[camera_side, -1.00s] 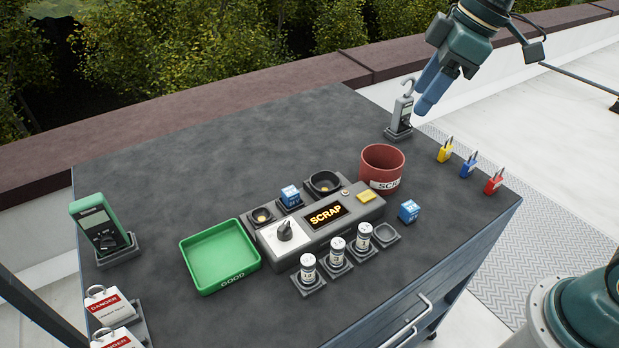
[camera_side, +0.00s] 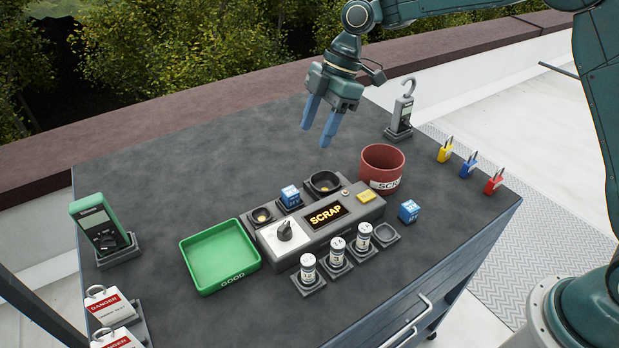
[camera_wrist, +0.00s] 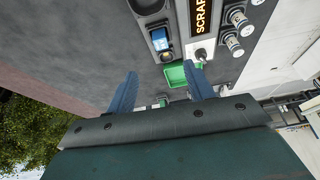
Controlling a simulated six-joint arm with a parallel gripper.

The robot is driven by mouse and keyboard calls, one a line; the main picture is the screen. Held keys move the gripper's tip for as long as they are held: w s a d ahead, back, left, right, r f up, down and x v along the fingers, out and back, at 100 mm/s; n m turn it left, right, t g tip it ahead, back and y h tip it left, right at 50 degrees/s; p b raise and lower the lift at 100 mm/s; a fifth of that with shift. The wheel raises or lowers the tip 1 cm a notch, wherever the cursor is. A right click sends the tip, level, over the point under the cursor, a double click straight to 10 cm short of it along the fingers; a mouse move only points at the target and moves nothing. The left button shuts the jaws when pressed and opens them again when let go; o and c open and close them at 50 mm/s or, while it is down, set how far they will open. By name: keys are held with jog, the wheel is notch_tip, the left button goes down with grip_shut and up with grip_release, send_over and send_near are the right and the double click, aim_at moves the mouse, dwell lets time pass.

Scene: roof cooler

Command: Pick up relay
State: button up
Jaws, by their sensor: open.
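Two small blue block-shaped parts look like relays. One blue relay (camera_side: 290,196) sits in a dark holder behind the tester box (camera_side: 320,219), whose display reads SCRAP. It also shows in the wrist view (camera_wrist: 160,41). The other blue relay (camera_side: 409,211) lies on the bench right of the tester. My gripper (camera_side: 315,135) is open and empty, pointing down well above the bench, behind the tester. In the wrist view the fingers (camera_wrist: 162,75) are spread apart with nothing between them.
A green GOOD tray (camera_side: 187,264) is left of the tester; a red SCRAP bin (camera_side: 383,161) stands at its right. Several white cylinders (camera_side: 337,251) stand in front. Padlocks (camera_side: 468,166) and a clamp meter (camera_side: 402,115) are farther right. The bench's back left is clear.

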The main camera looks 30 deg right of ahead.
jog(key=shift+w+a+f+n, duration=0.3)
jog(key=shift+w+f, duration=0.05)
jog(key=shift+f, duration=0.25)
jog(key=shift+f, duration=0.1)
send_over(292, 190)
jog(key=d, duration=0.2)
jog(key=shift+w+d+f, duration=0.1)
jog(key=shift+f, duration=1.85)
jog(key=shift+w+d+f, duration=0.1)
jog(key=shift+f, duration=1.85)
jog(key=shift+s+x, duration=0.1)
jog(key=shift+x, duration=1.2)
jog(key=shift+s+x, duration=0.15)
jog(key=shift+x, duration=1.15)
jog(key=shift+a, duration=0.15)
jog(key=shift+r, duration=0.1)
jog(key=c, duration=1.1)
jog(key=shift+c, duration=0.2)
